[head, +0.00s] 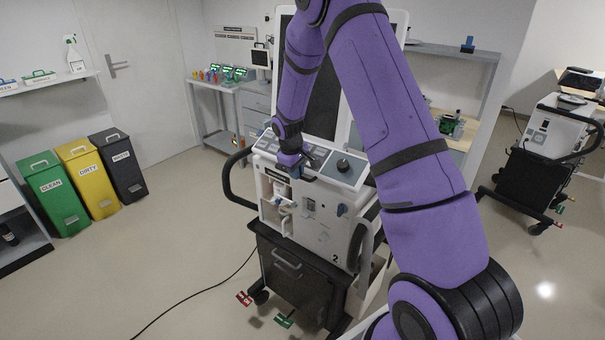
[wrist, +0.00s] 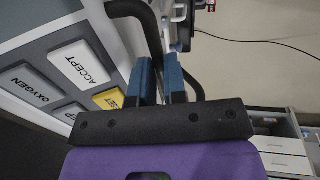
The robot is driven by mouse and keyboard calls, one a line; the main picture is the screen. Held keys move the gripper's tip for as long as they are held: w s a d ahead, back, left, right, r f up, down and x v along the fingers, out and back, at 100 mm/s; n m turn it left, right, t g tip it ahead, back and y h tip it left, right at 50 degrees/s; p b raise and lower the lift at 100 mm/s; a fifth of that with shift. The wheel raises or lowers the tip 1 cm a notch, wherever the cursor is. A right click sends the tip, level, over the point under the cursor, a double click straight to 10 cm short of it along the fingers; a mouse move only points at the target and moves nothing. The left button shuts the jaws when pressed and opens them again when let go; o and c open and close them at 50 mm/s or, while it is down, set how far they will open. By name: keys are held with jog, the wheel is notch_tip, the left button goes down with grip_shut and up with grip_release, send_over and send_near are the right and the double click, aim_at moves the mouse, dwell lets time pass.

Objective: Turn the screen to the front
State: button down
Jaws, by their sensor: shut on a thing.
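The ventilator's screen (head: 324,100) is a tall dark panel in a white frame, standing above the machine behind my arm. Parts of it are hidden by my arm links. Below it is a sloped control panel (head: 349,166) with a dark knob. In the wrist view its keys (wrist: 80,62) read ACCEPT and OXYGEN. My gripper (head: 303,171) is at the front edge of this panel. In the wrist view, its blue fingers (wrist: 160,80) are shut on a black bar-like handle (wrist: 132,9) beside the keys. I cannot tell what the handle is fixed to.
The ventilator cart (head: 297,268) stands on castors with red and green pedals; a cable (head: 190,302) runs across the floor. Green, yellow and black bins (head: 88,179) stand at the left. A second cart (head: 540,180) is at the right. The left floor is mostly clear.

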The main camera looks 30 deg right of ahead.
jog(key=shift+w+a, duration=0.1)
jog(key=shift+w, duration=0.15)
jog(key=c, duration=1.4)
grip_release()
jog(key=shift+c, duration=0.2)
notch_tip(320, 180, up, 11)
jog(key=a, duration=0.2)
jog(key=shift+s+f, duration=0.15)
jog(key=shift+s, duration=0.2)
